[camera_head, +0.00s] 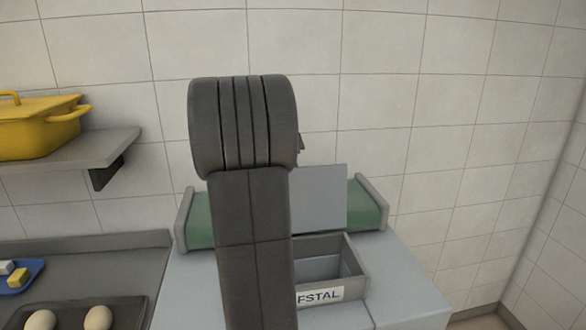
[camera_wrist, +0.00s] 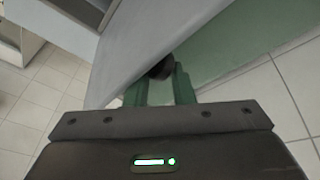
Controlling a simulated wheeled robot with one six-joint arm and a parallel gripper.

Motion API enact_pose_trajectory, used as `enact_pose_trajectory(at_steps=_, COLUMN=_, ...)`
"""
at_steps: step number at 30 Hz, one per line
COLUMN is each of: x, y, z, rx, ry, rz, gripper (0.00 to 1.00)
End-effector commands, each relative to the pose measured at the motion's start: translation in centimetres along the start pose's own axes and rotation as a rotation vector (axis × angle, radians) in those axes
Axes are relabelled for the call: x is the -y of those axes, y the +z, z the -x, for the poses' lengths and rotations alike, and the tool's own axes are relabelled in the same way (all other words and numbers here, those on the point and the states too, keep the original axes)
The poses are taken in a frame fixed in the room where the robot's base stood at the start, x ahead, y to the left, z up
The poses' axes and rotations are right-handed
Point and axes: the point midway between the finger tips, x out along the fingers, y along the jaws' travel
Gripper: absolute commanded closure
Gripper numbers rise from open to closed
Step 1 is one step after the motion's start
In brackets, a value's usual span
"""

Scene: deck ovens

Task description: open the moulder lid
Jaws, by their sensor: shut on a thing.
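The moulder (camera_head: 364,203) stands on the grey counter at centre, a green body with grey end pieces, partly hidden behind my arm. A flat grey panel, which looks like its lid (camera_head: 320,196), stands raised in front of the green body. In the wrist view a large grey-blue panel (camera_wrist: 150,30) fills the upper middle, with a dark round knob (camera_wrist: 162,68) at its edge. My gripper (camera_wrist: 160,82) has green fingers, one on each side of the knob, and is shut on it. In the head view my arm hides the gripper and the knob.
An open grey box (camera_head: 352,268) with a label ending in "FSTAL" sits in front of the moulder. A yellow pot (camera_head: 40,128) stands on a wall shelf (camera_head: 95,150) at left. A blue tray (camera_head: 30,281) and a dark tray with round dough pieces (camera_head: 75,307) lie lower left.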

Motion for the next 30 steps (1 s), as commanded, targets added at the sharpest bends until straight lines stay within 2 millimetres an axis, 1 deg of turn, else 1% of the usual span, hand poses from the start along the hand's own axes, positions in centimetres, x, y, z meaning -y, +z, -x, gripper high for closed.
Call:
enact_pose_trajectory(at_steps=1, x=1.8, y=0.3, z=-1.6, rx=0.027, ry=-0.013, rz=0.013, gripper=1.00)
enact_pose_trajectory(at_steps=3, x=2.1, y=0.1, z=-1.9, rx=0.047, ry=0.006, rz=0.020, gripper=1.00)
enact_pose_trajectory(at_steps=12, x=2.7, y=-0.1, z=-2.9, rx=0.098, ry=0.054, rz=0.039, gripper=1.00)
enact_pose_trajectory(at_steps=25, x=2.8, y=-0.1, z=-3.1, rx=0.105, ry=0.061, rz=0.040, gripper=1.00)
enact_pose_trajectory(at_steps=26, x=2.8, y=-0.1, z=-3.1, rx=0.105, ry=0.061, rz=0.040, gripper=0.78)
enact_pose_trajectory(at_steps=27, x=2.8, y=-0.1, z=-3.1, rx=0.105, ry=0.060, rz=0.040, gripper=0.70)
enact_pose_trajectory(at_steps=30, x=2.8, y=-0.1, z=-3.1, rx=0.105, ry=0.060, rz=0.040, gripper=0.51)
